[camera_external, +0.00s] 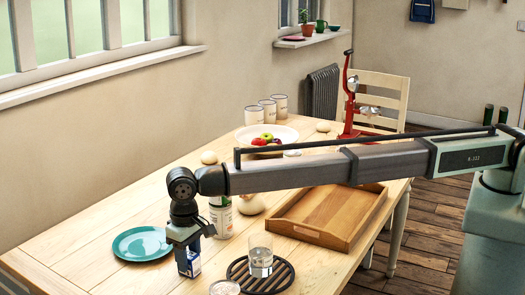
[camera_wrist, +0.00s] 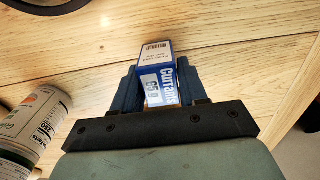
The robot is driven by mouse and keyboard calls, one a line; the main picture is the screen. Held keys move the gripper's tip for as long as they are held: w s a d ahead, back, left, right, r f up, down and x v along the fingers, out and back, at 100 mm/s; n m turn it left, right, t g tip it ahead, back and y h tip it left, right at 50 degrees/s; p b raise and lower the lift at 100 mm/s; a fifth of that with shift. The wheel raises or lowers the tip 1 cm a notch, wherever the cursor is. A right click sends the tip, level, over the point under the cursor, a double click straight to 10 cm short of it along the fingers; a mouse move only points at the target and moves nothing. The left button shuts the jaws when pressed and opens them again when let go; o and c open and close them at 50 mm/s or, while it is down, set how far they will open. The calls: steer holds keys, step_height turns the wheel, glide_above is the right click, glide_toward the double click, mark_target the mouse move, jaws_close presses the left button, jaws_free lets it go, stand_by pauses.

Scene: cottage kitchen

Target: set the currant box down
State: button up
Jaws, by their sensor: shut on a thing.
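The currant box (camera_wrist: 157,82) is small, blue and white, with a barcode on its pale end and lettering on its side. In the wrist view it sits between the two dark fingers of my gripper (camera_wrist: 160,88), which is shut on it. In the external view the box (camera_external: 192,266) shows below my gripper (camera_external: 188,258), near the front of the wooden table (camera_external: 90,255). I cannot tell whether its underside touches the table. The fingers hide parts of its sides.
A teal plate (camera_external: 142,243) lies just left of the box. A can (camera_external: 221,217) stands behind it. A black trivet (camera_external: 284,278), a glass (camera_external: 260,255) and a wooden tray (camera_external: 327,213) are to the right. Bare tabletop lies at front left.

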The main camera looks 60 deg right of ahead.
mark_target(188, 254)
steer(key=shift+f, duration=0.15)
steer(key=o, duration=1.1)
step_height(188, 254, up, 12)
steer(key=shift+r, duration=0.2)
